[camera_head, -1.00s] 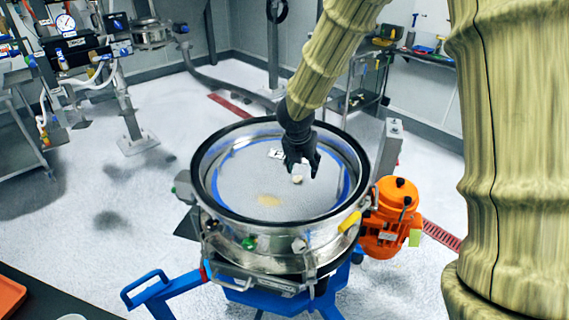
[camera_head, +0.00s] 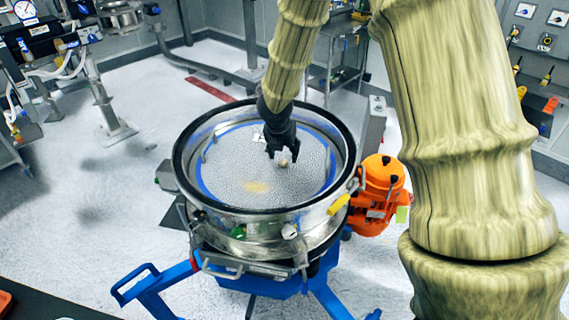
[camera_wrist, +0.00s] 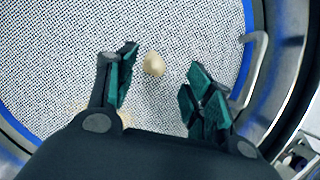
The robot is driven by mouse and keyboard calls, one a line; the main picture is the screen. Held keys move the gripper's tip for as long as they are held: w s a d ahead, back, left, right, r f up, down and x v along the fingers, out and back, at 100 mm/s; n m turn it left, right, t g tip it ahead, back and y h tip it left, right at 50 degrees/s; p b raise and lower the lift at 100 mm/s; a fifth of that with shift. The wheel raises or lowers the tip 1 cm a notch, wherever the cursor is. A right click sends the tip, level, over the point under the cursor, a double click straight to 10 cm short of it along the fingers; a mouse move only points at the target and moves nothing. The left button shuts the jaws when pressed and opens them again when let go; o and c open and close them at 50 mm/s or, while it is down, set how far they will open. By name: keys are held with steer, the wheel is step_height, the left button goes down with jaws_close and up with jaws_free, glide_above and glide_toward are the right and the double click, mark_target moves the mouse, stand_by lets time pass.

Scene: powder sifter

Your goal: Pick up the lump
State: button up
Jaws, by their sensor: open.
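The lump (camera_wrist: 154,64) is small, rounded and beige. In the wrist view it lies on the sifter's mesh screen (camera_wrist: 60,70), between and a little beyond my fingertips, closer to the left finger. My gripper (camera_wrist: 158,82) is open with teal finger pads, and nothing is held between them. In the head view my gripper (camera_head: 283,154) is inside the sifter's rim, low over the right part of the screen. The lump (camera_head: 283,163) shows there as a small pale spot by the fingertips. I cannot tell the height left between the fingers and the mesh.
The sifter's metal rim (camera_head: 185,180) rings the screen. A yellowish powder patch (camera_head: 256,187) lies on the mesh left of my gripper. A bent metal handle (camera_wrist: 262,50) stands at the right rim. An orange motor (camera_head: 378,195) sits right of the sifter.

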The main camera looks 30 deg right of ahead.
mark_target(283, 160)
steer(key=w+f, duration=0.2)
steer(key=shift+f, duration=0.3)
steer(key=shift+s+f+p, duration=0.2)
steer(key=shift+f+p, duration=0.1)
steer(key=shift+f, duration=0.25)
steer(key=shift+s+d+f, duration=0.1)
steer(key=shift+s+d, duration=0.15)
steer(key=shift+s, duration=0.25)
steer(key=shift+w+d+f, duration=0.1)
steer(key=shift+f, duration=0.15)
steer(key=shift+w+f, duration=0.4)
steer(key=shift+w, duration=0.25)
steer(key=shift+s+r, duration=0.35)
steer(key=shift+s, duration=0.1)
steer(key=c, duration=0.8)
steer(key=shift+w+f, duration=0.15)
steer(key=shift+c, duration=0.2)
